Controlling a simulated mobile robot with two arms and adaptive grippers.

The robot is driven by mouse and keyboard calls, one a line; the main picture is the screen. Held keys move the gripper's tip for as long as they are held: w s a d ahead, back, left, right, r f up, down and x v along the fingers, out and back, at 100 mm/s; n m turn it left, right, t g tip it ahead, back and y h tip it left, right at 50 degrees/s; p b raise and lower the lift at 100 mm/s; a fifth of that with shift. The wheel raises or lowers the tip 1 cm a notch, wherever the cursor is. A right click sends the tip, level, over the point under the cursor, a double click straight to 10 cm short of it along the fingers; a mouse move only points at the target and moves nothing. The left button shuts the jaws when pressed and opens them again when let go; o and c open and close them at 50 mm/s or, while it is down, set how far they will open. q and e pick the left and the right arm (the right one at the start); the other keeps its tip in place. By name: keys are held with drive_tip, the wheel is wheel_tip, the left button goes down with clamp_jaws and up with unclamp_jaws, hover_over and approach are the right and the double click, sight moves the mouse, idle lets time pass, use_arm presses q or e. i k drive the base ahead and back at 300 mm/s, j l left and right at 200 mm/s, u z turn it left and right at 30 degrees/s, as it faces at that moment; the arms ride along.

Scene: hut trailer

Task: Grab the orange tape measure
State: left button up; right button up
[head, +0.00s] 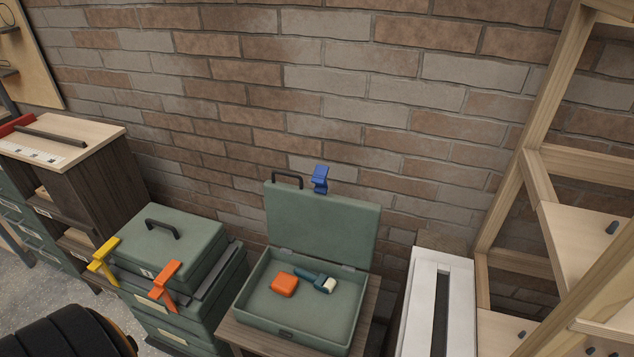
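A small orange block-like object with rounded edges, which looks like the orange tape measure (285,284), lies in the open green case (266,315), left of the middle of its floor. A teal tool with a pale end (317,281) lies in the same case, just right of it. The case's lid (320,225) stands up at the back, near the brick wall. Neither of my grippers shows in the head view.
A closed green case (172,255) with yellow (103,262) and orange (165,285) clamps stands to the left. A wooden shelf frame (535,190) and a white box with a dark slot (438,305) stand to the right. A dark ribbed cylinder (65,335) is at the lower left.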

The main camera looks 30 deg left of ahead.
sight(284, 283)
drive_tip(key=u, duration=1.15)
